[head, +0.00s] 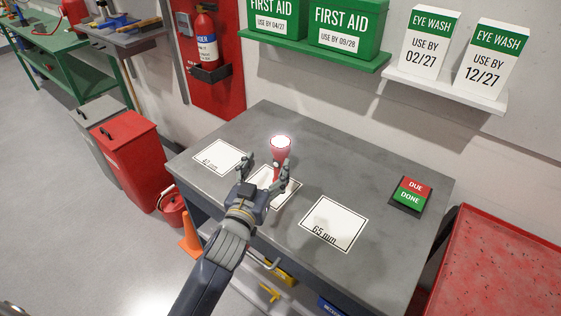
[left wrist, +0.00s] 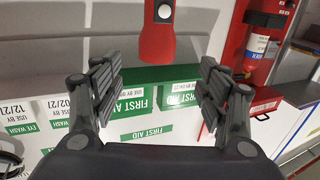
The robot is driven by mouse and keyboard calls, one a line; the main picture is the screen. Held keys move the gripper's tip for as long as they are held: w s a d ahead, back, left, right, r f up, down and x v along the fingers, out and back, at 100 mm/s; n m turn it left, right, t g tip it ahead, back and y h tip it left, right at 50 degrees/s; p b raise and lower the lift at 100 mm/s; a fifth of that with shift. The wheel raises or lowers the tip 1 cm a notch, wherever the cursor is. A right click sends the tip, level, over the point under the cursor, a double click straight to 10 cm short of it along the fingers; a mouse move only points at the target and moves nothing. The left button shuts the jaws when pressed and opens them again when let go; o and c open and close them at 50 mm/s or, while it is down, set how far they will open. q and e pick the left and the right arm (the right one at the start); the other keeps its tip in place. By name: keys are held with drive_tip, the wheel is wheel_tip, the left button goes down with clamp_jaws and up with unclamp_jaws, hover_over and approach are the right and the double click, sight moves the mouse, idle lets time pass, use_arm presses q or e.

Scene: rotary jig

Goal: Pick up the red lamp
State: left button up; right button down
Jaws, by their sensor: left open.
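The red lamp (head: 279,150) stands upright with its bright, lit head on top, at the middle white card (head: 285,196) on the grey table. My left gripper (head: 265,162) is open, its fingers spread on the near side of the lamp. In the left wrist view, the lamp (left wrist: 158,42) shows at the top with a round pale button, between the lines of the two fingers and apart from both. There my left gripper (left wrist: 156,75) has nothing between its pads. The lamp's base is partly hidden by my gripper in the head view. My right gripper is in neither view.
Two other white cards lie on the table (head: 378,190), left and right. A due/done sign (head: 410,193) sits at the right. First aid boxes (head: 345,30) and eye wash boxes (head: 428,45) stand on wall shelves behind. A red fire extinguisher (head: 205,38) hangs at back left.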

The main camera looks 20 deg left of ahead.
sight(281, 140)
use_arm(q)
drive_tip(key=w, duration=0.5)
drive_tip(key=shift+w+r+p, duration=0.1)
drive_tip(key=shift+w+p, duration=0.05)
drive_tip(key=shift+p, duration=0.25)
drive_tip(key=w, duration=0.1)
drive_tip(key=w+p, duration=0.1)
drive_tip(key=w, duration=0.2)
drive_tip(key=shift+w+d+r, duration=0.25)
drive_tip(key=shift+d, duration=0.05)
drive_tip(key=shift+w, duration=0.35)
drive_tip(key=shift+s, duration=0.1)
drive_tip(key=c, duration=1.6)
drive_tip(key=shift+o, duration=0.2)
